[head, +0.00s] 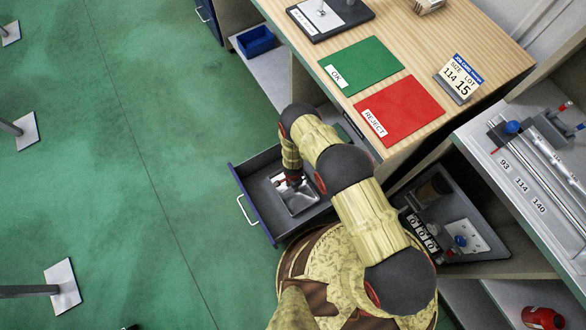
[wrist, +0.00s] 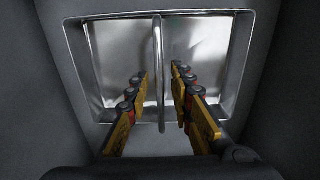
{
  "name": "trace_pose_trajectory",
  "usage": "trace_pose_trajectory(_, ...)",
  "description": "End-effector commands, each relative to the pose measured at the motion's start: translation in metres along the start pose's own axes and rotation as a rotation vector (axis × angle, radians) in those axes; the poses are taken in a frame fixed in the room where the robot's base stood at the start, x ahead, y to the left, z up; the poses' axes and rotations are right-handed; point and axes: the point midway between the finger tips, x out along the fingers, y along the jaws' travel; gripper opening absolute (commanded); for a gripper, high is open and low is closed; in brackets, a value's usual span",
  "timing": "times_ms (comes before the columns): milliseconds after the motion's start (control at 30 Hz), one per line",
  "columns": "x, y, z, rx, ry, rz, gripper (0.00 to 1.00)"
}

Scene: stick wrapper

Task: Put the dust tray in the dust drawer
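The dust tray (head: 301,202) is a shiny metal tray lying inside the pulled-out dust drawer (head: 249,173), which has dark grey walls, a blue front and a white handle. In the wrist view the dust tray (wrist: 205,45) fills the upper middle, with a thin upright bar or handle running down its centre. My gripper (head: 292,184) points down into the drawer over the tray. In the wrist view my gripper (wrist: 159,75) has its two fingers apart, one on each side of the bar, with a gap on both sides. My arm hides part of the drawer's right side.
A wooden bench (head: 405,55) with a green OK mat (head: 362,64) and a red REJECT mat (head: 400,108) stands above the drawer. A grey bin (head: 490,238) on a lower shelf is to the right. The green floor at left is mostly clear, with several posts on white bases.

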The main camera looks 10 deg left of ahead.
Motion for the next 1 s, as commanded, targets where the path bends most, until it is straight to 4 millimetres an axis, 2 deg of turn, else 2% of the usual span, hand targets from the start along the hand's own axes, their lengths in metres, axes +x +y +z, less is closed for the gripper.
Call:
trace_pose_trajectory(233,-0.005,0.0,0.0,0.0,0.0,0.0,0.23)
trace_pose_trajectory(367,-0.027,-0.002,0.0,0.0,0.0,-0.002,0.23)
trace_pose_trajectory(700,-0.096,-0.001,0.0,0.0,0.0,-0.002,0.23)
trace_pose_trajectory(900,-0.118,-0.001,0.0,0.001,-0.001,-0.001,0.23)
trace_pose_trajectory(1000,-0.122,0.0,0.0,0.0,-0.001,0.0,0.23)
